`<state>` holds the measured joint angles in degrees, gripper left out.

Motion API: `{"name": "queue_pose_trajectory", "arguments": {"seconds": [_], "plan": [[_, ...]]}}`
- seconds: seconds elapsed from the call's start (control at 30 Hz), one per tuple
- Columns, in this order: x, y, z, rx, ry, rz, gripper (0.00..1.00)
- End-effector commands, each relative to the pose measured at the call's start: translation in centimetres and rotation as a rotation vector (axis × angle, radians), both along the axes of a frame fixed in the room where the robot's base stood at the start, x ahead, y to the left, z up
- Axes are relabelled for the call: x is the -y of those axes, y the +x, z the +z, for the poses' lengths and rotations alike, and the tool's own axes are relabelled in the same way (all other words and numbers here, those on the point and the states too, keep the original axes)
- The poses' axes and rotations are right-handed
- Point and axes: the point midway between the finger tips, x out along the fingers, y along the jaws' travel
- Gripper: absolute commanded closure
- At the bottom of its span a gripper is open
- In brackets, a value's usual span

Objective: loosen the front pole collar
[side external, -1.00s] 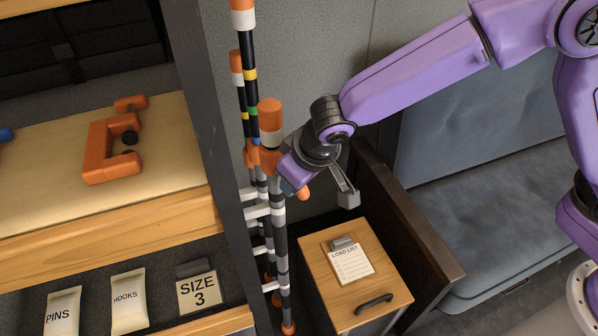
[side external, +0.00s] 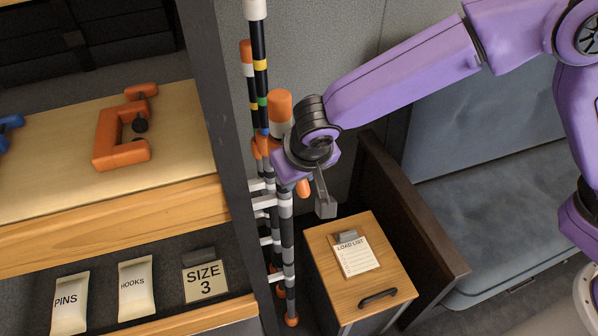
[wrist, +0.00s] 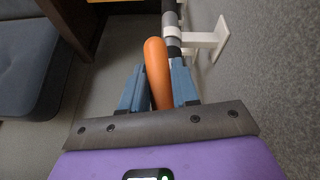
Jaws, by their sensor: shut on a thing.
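The front pole (side external: 287,240) stands upright, banded black, grey and white, with an orange and white top. Its collar is mostly hidden behind my gripper (wrist: 158,72). In the wrist view, an orange rounded lever (wrist: 156,58) lies between my blue fingers, which are shut on it. The lever's end (side external: 303,187) also shows below my purple wrist in the side view. The grey and white pole (wrist: 171,38) runs just beyond the fingers in the wrist view.
A second banded pole (side external: 251,92) stands close behind. White brackets (side external: 264,202) reach to the dark shelf post (side external: 215,150) at left. A wooden-topped cabinet (side external: 385,270) with a clipboard (side external: 355,255) stands below right, beside a dark panel (side external: 410,220) and a grey-blue seat (side external: 500,190).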

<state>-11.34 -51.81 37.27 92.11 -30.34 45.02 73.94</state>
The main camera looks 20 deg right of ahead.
Motion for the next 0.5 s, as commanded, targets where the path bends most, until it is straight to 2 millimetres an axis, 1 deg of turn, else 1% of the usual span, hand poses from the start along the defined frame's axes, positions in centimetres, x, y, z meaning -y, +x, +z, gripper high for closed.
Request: {"name": "queue_pose_trajectory", "arguments": {"seconds": [0.07,0.1,0.13,0.17,0.5], "plan": [[-0.09,-0.09,0.01,-0.001,0.002,-0.001,1.00],[-0.09,-0.09,0.01,-0.001,0.003,0.000,0.67],[-0.09,-0.09,0.01,-0.001,0.003,0.000,0.57],[-0.09,-0.09,0.01,-0.001,0.003,0.000,0.50],[-0.08,-0.12,0.23,-0.001,0.002,0.002,0.50]]}}
